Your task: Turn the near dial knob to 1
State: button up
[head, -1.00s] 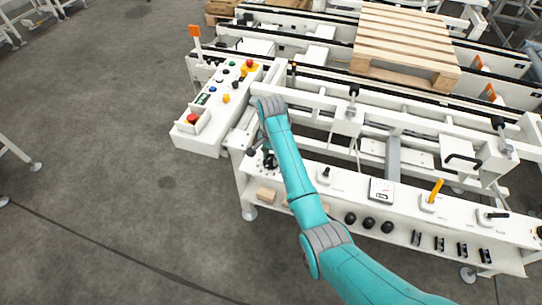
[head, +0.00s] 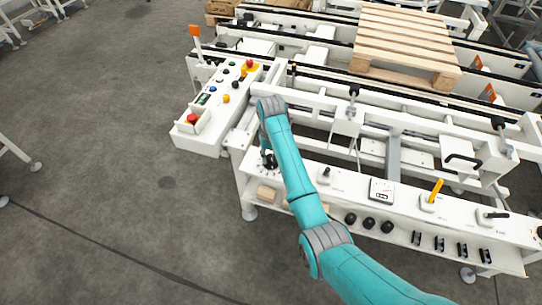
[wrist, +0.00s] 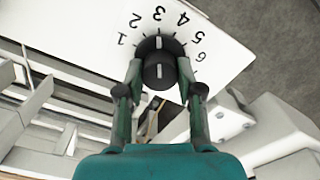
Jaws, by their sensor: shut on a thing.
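The near dial knob (wrist: 159,72) is black with a white line, on a white plate (wrist: 225,40) numbered 1 to 6, in the wrist view. The line points up the picture, at about 3. The 1 lies to the left of the knob. My gripper (wrist: 159,68) has one finger on each side of the knob and is shut on it. In the head view my gripper (head: 268,161) is small and dark at the left end of the white shelf (head: 350,187), and the knob cannot be told apart from it.
A control box (head: 215,105) with coloured buttons stands just left of my arm. Along the shelf to the right are a black lever (head: 325,174), a meter (head: 381,190) and a yellow lever (head: 432,196). A wooden pallet (head: 405,40) lies behind.

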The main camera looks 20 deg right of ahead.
jog(key=n, duration=1.1)
jog(key=shift+n, duration=0.5)
jog(key=o, duration=1.2)
jog(key=shift+c, duration=0.2)
jog(key=shift+r, duration=0.1)
jog(key=shift+r, duration=3.6)
